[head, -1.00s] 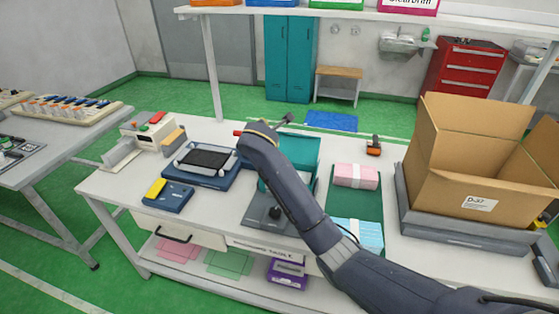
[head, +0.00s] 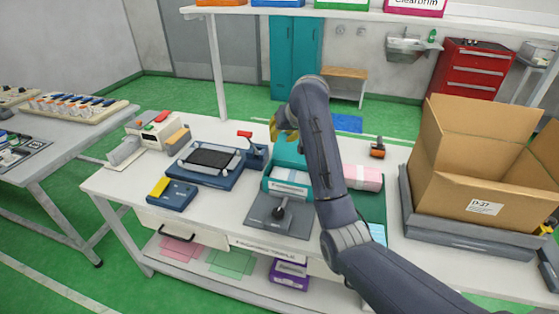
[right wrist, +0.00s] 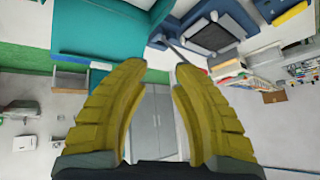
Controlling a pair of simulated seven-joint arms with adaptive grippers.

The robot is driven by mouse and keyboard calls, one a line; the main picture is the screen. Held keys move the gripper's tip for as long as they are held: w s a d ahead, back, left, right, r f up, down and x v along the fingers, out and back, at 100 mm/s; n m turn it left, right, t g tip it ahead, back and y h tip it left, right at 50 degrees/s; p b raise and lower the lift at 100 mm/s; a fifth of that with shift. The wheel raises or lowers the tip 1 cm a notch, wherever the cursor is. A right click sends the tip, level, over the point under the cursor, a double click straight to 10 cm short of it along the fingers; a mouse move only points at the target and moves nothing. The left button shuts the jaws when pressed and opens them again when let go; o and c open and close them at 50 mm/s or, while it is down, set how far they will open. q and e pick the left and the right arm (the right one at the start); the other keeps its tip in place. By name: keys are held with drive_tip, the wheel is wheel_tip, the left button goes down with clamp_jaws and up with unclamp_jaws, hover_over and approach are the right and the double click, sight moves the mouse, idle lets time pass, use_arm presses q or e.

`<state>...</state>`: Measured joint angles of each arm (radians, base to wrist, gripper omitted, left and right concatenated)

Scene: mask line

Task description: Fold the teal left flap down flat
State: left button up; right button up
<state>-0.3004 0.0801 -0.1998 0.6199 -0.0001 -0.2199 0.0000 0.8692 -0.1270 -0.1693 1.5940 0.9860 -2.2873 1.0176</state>
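The teal carton (head: 269,184) stands at the middle of the main table with a white, labelled front. A teal panel rises at its back (head: 288,150). My right arm covers the carton's right side, and I cannot tell surely which panel is the left flap. My right gripper (head: 284,122) has yellow fingers and hangs above the carton's back left. In the right wrist view its fingertips (right wrist: 163,66) are apart with nothing between them. A large teal surface (right wrist: 100,25) lies beyond them at the upper left. My left gripper is not in view.
A grey plate with a black knob (head: 281,213) lies in front of the carton. A blue fixture (head: 208,165) stands to its left. A pink pack (head: 364,178) lies to its right. A large open cardboard box (head: 460,170) fills the table's right side.

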drive_tip(key=w+a+f+m, duration=0.1)
drive_tip(key=w+f+m, duration=0.1)
drive_tip(key=f, duration=0.3)
drive_tip(key=w+a+f+m, duration=0.1)
drive_tip(key=w+f+m, duration=0.1)
drive_tip(key=f, duration=0.3)
drive_tip(key=w+a+f+m, duration=0.1)
drive_tip(key=w+f+m, duration=0.1)
drive_tip(key=f, duration=0.3)
drive_tip(key=shift+w+a+f+m+g, duration=0.2)
drive_tip(key=shift+w+f+m+g, duration=0.15)
drive_tip(key=shift+w, duration=0.3)
clamp_jaws()
idle(0.5)
